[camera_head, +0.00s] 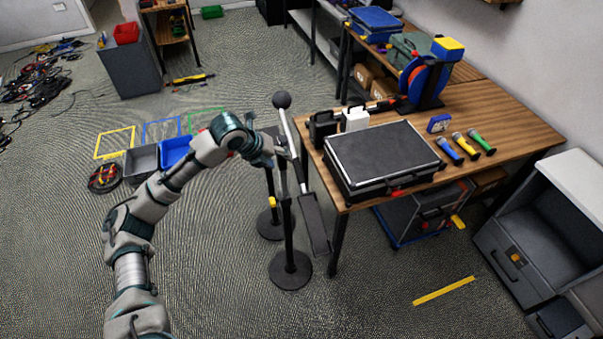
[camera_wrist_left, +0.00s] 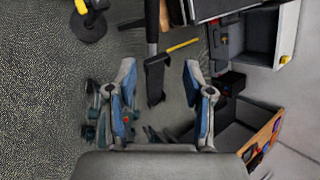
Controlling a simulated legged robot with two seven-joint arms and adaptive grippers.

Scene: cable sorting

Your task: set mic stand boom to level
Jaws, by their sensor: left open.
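Two mic stands with round black bases stand at the table's left edge; the nearer base (camera_head: 290,270) is clear in the head view. A boom (camera_head: 293,140) with a dark ball (camera_head: 281,100) at its top end runs steeply down to the right. A long dark flat piece (camera_head: 315,222) hangs at its lower end. My left gripper (camera_head: 277,152) is at the upper part of the boom, partly hidden by its own wrist. In the left wrist view its fingers (camera_wrist_left: 160,80) are apart, with a dark bar (camera_wrist_left: 155,75) showing between them; contact cannot be told. My right gripper is out of view.
A wooden table (camera_head: 520,130) close on the right holds a black flight case (camera_head: 380,155), several microphones and a cable reel (camera_head: 425,80). A grey bin and a blue bin (camera_head: 176,151) stand on the floor behind my left arm.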

